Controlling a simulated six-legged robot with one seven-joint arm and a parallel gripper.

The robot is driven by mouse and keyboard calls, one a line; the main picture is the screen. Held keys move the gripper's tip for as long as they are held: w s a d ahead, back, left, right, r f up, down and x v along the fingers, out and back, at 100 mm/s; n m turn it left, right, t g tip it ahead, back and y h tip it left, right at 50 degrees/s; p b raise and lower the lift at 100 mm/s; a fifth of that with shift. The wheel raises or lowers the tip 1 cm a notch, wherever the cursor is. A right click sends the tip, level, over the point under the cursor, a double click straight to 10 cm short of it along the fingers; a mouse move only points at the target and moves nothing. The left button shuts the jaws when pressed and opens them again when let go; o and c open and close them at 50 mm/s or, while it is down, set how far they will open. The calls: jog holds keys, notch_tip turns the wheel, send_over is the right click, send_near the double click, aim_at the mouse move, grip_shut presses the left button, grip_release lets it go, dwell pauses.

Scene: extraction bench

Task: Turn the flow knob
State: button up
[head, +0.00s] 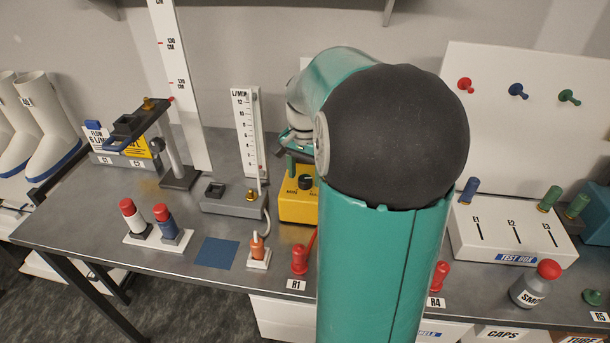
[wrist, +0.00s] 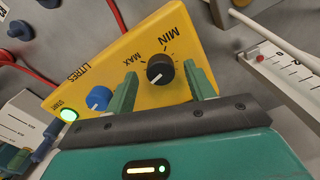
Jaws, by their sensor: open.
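The flow knob is a black round knob (wrist: 160,70) with a pale pointer line, on a yellow box marked MIN and MAX; it also shows in the head view (head: 305,182). The yellow box (wrist: 150,35) stands on the bench, partly hidden by my arm in the head view (head: 290,212). My gripper (wrist: 159,85) is open, its two green fingers on either side of the knob in the wrist view, with gaps between. I cannot tell whether the fingertips reach the knob's depth. In the head view my gripper (head: 292,150) is mostly hidden behind my arm.
A blue knob (wrist: 98,98) and a lit green button (wrist: 69,114) sit on the same box. A flow meter (head: 246,135) on a grey base stands left of the box. A red-handled item (head: 299,260) stands in front. A white test box (head: 510,240) is at the right.

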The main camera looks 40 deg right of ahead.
jog(key=shift+f, duration=0.6)
jog(key=shift+c, duration=0.2)
jog(key=c, duration=0.9)
jog(key=shift+n, duration=2.3)
jog(key=shift+c, duration=0.2)
jog(key=o, duration=1)
jog(key=shift+r, duration=0.15)
